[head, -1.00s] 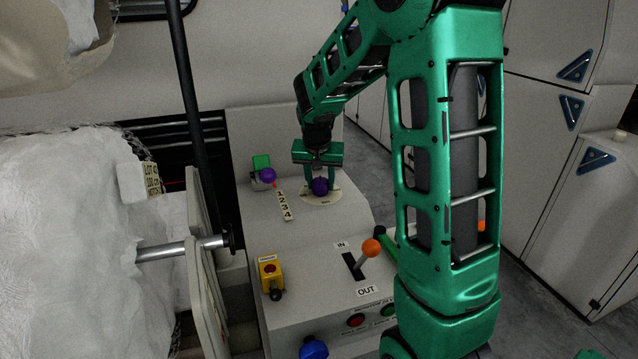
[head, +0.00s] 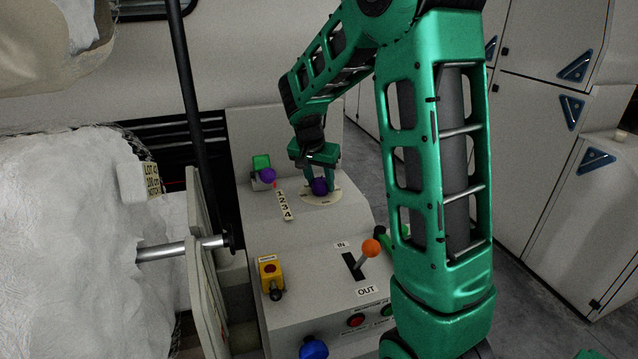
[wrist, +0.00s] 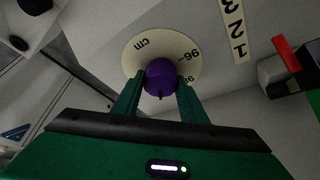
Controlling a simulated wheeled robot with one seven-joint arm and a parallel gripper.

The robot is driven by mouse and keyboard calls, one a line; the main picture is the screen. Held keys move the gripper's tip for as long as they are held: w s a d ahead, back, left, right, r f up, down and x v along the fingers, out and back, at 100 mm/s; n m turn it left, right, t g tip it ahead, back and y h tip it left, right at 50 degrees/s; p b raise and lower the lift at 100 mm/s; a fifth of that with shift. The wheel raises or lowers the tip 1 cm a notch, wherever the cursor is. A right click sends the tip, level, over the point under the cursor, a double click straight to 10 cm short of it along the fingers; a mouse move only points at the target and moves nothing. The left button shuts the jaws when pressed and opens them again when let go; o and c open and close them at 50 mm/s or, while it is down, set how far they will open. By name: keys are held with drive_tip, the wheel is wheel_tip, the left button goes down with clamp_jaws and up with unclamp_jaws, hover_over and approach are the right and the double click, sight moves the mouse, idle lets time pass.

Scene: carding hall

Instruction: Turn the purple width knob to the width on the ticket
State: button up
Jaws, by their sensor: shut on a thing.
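The purple width knob (head: 319,186) stands on a cream dial (head: 334,194) on the sloped top of the grey control console. My gripper (head: 320,180) is shut on the knob from above. In the wrist view the knob (wrist: 159,77) sits between the two green fingers (wrist: 158,88).
A second purple ball (head: 267,174) sits by a green block, beside a strip numbered 1 to 4 (head: 285,204). A dark pole rises left of the console.

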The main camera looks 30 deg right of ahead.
drive_tip(key=o, duration=1.1)
drive_tip(key=shift+a, duration=0.1)
drive_tip(key=shift+c, duration=0.2)
drive_tip(key=v, duration=1)
drive_tip(key=shift+a+r, duration=0.2)
drive_tip(key=shift+r, duration=0.15)
drive_tip(key=shift+s, duration=0.1)
